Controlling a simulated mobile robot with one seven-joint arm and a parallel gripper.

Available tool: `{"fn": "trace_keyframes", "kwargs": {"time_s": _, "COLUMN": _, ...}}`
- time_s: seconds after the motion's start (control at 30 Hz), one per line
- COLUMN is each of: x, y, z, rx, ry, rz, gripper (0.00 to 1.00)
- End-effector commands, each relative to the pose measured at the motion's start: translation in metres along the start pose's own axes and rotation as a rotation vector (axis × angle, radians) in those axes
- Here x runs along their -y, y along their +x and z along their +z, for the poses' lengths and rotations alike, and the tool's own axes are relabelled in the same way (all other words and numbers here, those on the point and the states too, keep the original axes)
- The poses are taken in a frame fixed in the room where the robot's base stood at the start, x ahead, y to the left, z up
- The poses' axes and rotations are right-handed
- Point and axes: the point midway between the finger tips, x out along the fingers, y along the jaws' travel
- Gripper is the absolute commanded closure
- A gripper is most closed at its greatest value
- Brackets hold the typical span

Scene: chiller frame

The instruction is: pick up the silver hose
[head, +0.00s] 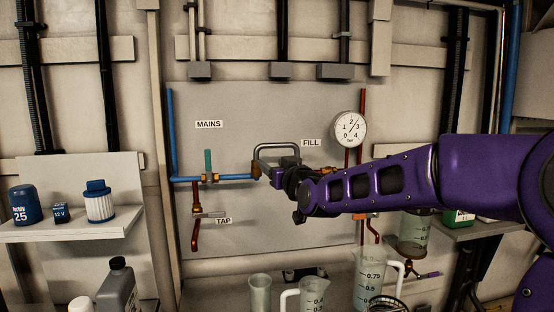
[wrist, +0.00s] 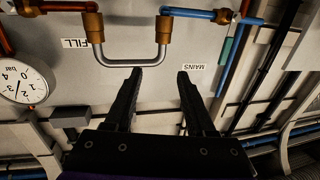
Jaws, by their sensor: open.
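The silver hose (head: 277,147) is a U-shaped grey loop on the wall panel, left of the FILL label. In the wrist view the silver hose (wrist: 128,64) hangs between two brass end fittings, one on a copper pipe and one on a blue pipe. My gripper (wrist: 158,74) is open and empty. Its fingertips lie just below the hose's right bend in that picture, apart from each other; I cannot tell the depth gap to the hose. In the head view my gripper (head: 282,178) is at the panel just below the hose, its fingers partly hidden by my wrist.
A round gauge (head: 350,129) sits right of the hose. A green-handled valve (head: 208,162) is on the blue MAINS pipe (head: 237,177) to the left. Measuring jugs (head: 369,278) stand below. A shelf (head: 72,228) at left holds a filter (head: 98,203) and containers.

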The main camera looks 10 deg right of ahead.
Motion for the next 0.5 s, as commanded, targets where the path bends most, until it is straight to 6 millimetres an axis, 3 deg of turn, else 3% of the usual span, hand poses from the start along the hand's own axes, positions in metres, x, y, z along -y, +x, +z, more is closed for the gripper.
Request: {"fn": "trace_keyframes", "kwargs": {"time_s": 0.5, "x": 0.003, "y": 0.058, "z": 0.001, "rx": 0.002, "ry": 0.002, "rz": -0.004, "gripper": 0.45}}
